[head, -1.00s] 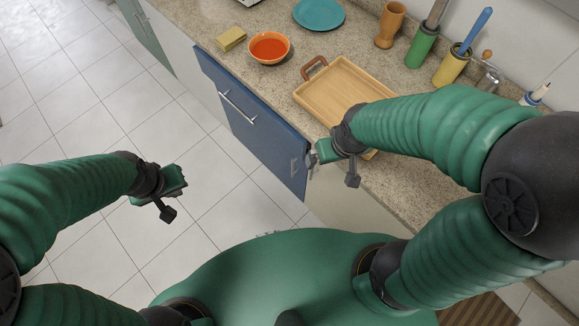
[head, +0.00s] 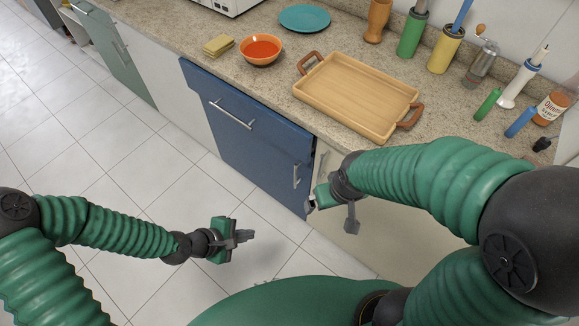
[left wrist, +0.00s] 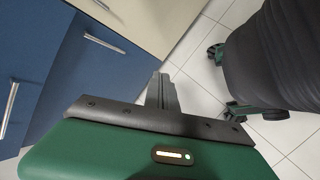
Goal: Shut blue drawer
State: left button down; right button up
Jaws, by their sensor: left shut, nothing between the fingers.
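The blue drawer (head: 228,109), with a long horizontal handle, is at the top of a blue cabinet under the counter in the head view. A blue door with an upright handle is below it. The drawer shows no open inside; I cannot tell whether its front is flush. The drawer also shows at the left of the left wrist view (left wrist: 22,75). My left gripper (head: 246,237) is shut and empty, in front of the cabinet and apart from it. Its fingers show together in the left wrist view (left wrist: 162,92). My right gripper (head: 310,206) is near the cabinet's right edge, its jaws unclear.
On the counter stand a wooden tray (head: 350,92), an orange bowl (head: 261,50), yellow sponges (head: 219,44), a blue plate (head: 305,18) and several bottles and holders along the wall. A beige cabinet front (head: 345,225) adjoins the blue one. The tiled floor (head: 130,185) before it is clear.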

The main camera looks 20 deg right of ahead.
pick_arm(q)
jog(key=w+d+f+n+t+h+b, duration=0.1)
jog(key=w+d+f+n+h+b, duration=0.15)
jog(key=d+n, duration=0.2)
jog(key=n+t+h+b, duration=0.45)
jog(key=n+t, duration=0.25)
jog(key=n, duration=0.2)
send_near(305, 150)
jog(key=b+x, duration=0.1)
jog(key=x, duration=0.6)
jog(key=shift+a+f, duration=0.1)
pick_arm(e)
jog(key=s+x, duration=0.2)
jog(key=x, duration=0.8)
jog(key=shift+f, duration=0.35)
jog(key=shift+s, duration=0.1)
pick_arm(q)
jog(key=shift+w, duration=0.1)
